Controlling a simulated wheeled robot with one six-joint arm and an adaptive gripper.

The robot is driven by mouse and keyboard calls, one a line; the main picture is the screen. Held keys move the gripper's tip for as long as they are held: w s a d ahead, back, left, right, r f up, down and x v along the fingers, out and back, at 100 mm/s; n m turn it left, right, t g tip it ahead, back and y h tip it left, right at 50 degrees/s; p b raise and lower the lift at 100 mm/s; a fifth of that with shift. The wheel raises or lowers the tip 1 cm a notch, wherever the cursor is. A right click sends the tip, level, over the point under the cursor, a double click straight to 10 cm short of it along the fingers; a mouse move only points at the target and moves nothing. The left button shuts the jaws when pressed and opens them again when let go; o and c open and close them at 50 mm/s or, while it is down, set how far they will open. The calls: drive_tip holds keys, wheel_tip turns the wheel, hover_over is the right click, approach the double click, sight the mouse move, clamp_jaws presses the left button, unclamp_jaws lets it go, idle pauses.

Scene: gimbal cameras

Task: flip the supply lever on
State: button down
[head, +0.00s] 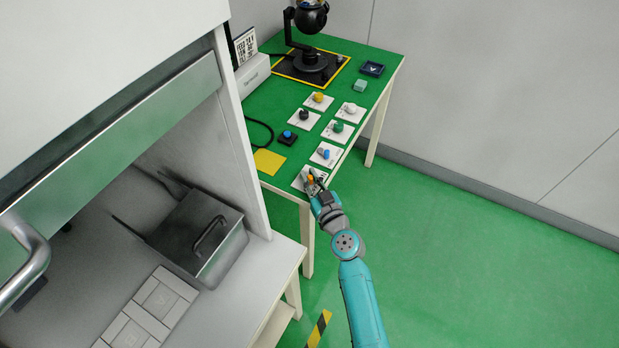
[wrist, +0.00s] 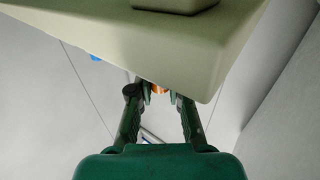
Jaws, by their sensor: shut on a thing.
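A white plate (head: 301,181) lies at the near end of the green-topped table, with a small orange lever (head: 311,177) on it. My gripper (head: 315,182) is at this plate, its fingers shut on the orange lever. In the wrist view the lever (wrist: 160,89) shows as a small orange patch between the fingertips (wrist: 160,97). Most of the lever is hidden by the fingers and a pale slab (wrist: 150,40) that fills the top of that view. I cannot read the plate's label or tell the lever's exact tilt.
Several other white plates with knobs stand behind: blue (head: 326,154), green (head: 338,127), white (head: 351,108), yellow (head: 318,97) and black (head: 304,116). A dark box with a blue button (head: 287,138) and a yellow square (head: 269,162) lie left. A black gimbal camera (head: 310,55) stands at the back.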

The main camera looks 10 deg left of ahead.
drive_tip(key=shift+w+d+n+g+y, duration=0.15)
drive_tip(key=shift+n+g+y, duration=0.4)
drive_tip(key=shift+y, duration=0.25)
drive_tip(key=n+g+y, duration=0.1)
drive_tip(key=w+n+g+y, duration=0.1)
drive_tip(key=n+g, duration=0.1)
drive_tip(key=n+g+y, duration=0.1)
drive_tip(key=g+y, duration=0.1)
drive_tip(key=shift+w+d+r, duration=0.1)
drive_tip(key=shift+w+d, duration=0.1)
drive_tip(key=shift+d, duration=0.2)
drive_tip(key=n+g+y, duration=0.1)
drive_tip(key=g, duration=0.1)
drive_tip(key=w+n+g+y, duration=0.1)
drive_tip(key=n+g, duration=0.1)
drive_tip(key=shift+n+g, duration=0.25)
drive_tip(key=shift+w+n+g+y, duration=0.15)
drive_tip(key=shift+n+g, duration=0.45)
drive_tip(key=shift+g, duration=0.35)
drive_tip(key=shift+w+n+g+y, duration=0.15)
drive_tip(key=shift+n+g, duration=0.45)
drive_tip(key=shift+g, duration=0.35)
drive_tip(key=shift+s+g, duration=0.1)
drive_tip(key=shift+g, duration=0.2)
drive_tip(key=shift+a, duration=0.1)
drive_tip(key=c, duration=1.1)
unclamp_jaws()
